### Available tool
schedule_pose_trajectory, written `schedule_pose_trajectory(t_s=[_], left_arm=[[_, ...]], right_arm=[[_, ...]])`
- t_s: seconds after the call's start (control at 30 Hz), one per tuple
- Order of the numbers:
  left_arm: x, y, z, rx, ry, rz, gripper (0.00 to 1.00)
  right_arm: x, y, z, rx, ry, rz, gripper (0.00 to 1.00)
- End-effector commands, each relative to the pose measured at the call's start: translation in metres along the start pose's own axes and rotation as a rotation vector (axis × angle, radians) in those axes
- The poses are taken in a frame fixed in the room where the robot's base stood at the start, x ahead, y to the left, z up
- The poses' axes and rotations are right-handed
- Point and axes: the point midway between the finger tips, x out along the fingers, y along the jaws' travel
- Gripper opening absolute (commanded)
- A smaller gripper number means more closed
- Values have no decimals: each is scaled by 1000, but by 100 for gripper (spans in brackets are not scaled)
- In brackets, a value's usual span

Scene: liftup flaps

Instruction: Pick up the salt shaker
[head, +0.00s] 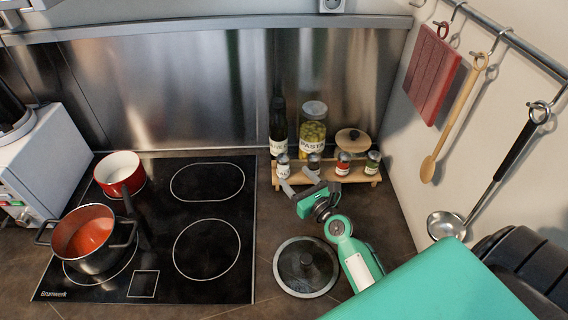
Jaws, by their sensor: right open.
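Several small shakers with metal caps stand in a row on a low wooden rack (331,178) at the back right of the counter. The leftmost shaker (283,166) has a pale label, too small to read, and may be the salt shaker. A dark shaker (314,161), a red-labelled one (343,164) and a green-labelled one (372,162) stand to its right. My right gripper (297,181) is open at the rack's front left, its fingers pointing toward the two leftmost shakers. The fingers partly cover the rack; I cannot tell whether they touch anything.
A dark bottle (278,128), a pasta jar (312,135) and a wooden-lidded pot (352,141) stand behind the shakers. The hob (215,220) with a soup pot (86,240) and red saucepan (119,175) is left.

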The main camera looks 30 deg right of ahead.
Motion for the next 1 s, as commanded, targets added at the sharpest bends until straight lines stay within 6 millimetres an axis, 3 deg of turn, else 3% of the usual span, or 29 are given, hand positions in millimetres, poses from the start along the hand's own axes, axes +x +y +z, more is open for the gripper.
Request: schedule_pose_trajectory(t_s=[0.13,0.47,0.7,1.0], left_arm=[[-7,0,-1,0,1,0,52],[-12,0,-2,0,1,1,52],[-22,1,-3,0,2,1,52],[-23,1,-4,0,2,1,52]], right_arm=[[26,0,2,1,-1,1,63],[49,0,3,-1,-1,0,63],[83,0,3,-1,0,1,63],[93,0,1,0,1,0,63]])
